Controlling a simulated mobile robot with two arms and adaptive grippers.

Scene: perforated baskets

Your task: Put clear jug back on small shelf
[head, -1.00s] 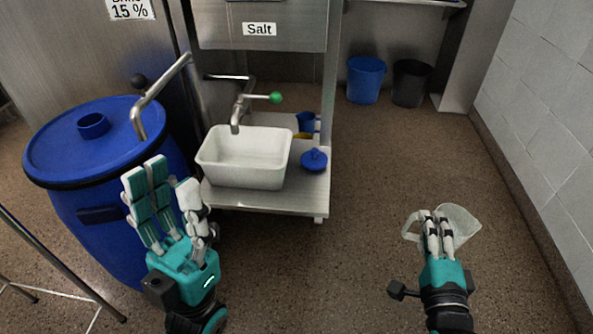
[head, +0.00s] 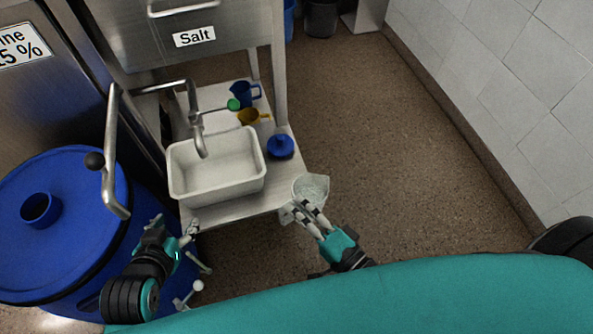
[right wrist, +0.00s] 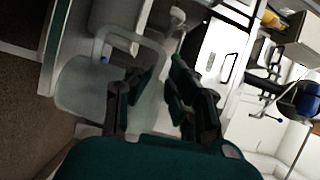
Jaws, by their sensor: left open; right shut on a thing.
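The clear jug (head: 313,187) is translucent and seems to hold some pale contents. My right gripper (head: 305,213) is shut on it, just off the front right corner of the small shelf (head: 237,208). In the right wrist view the jug (right wrist: 80,95) and its handle show beside my fingers (right wrist: 160,90). The small steel shelf stands under the salt hopper and carries a white tub, a blue lid-like piece, a blue jug and a yellow scoop or jug. My left gripper (head: 185,235) is open and empty at the shelf's front left, by the blue barrel.
The white tub (head: 215,165) fills the shelf's front middle. The blue piece (head: 280,146) sits at the right edge, with the yellow jug (head: 249,117) and blue jug (head: 244,94) behind. A tap (head: 198,130) overhangs the tub. The blue barrel (head: 70,190) stands left. Floor at right is clear.

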